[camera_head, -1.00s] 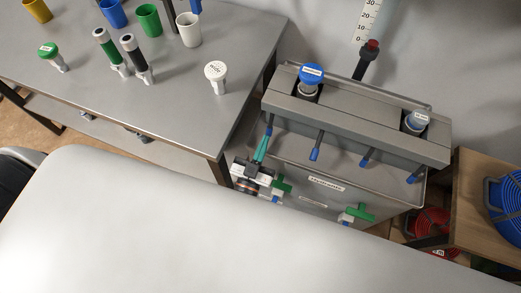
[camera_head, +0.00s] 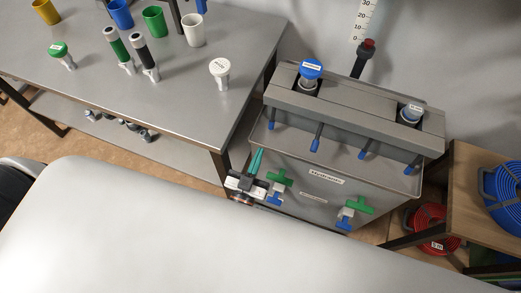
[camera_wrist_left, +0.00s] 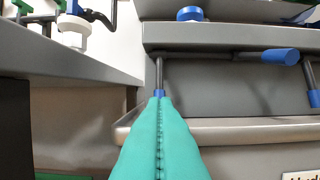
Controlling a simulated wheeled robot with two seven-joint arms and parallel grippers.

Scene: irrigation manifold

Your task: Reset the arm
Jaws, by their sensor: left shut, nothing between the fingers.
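My left gripper (camera_head: 258,157) is shut and empty, its teal fingers pointing up in front of the grey manifold box (camera_head: 340,165). In the left wrist view the teal fingers (camera_wrist_left: 160,105) are pressed together. A lever with a blue tip (camera_head: 270,125) hangs from the box's upper beam just beyond the fingertips. In the head view a small gap shows between them; in the wrist view the fingertips overlap the lever's blue tip (camera_wrist_left: 159,93), so contact is hard to judge there. My right gripper is not in view.
Other blue-tipped levers (camera_head: 315,145) hang along the beam. Green-handled valves (camera_head: 358,206) stick out of the box's front. A steel table (camera_head: 150,75) with cups and bottle-like parts stands left. A wooden shelf (camera_head: 470,190) with coiled hoses stands right.

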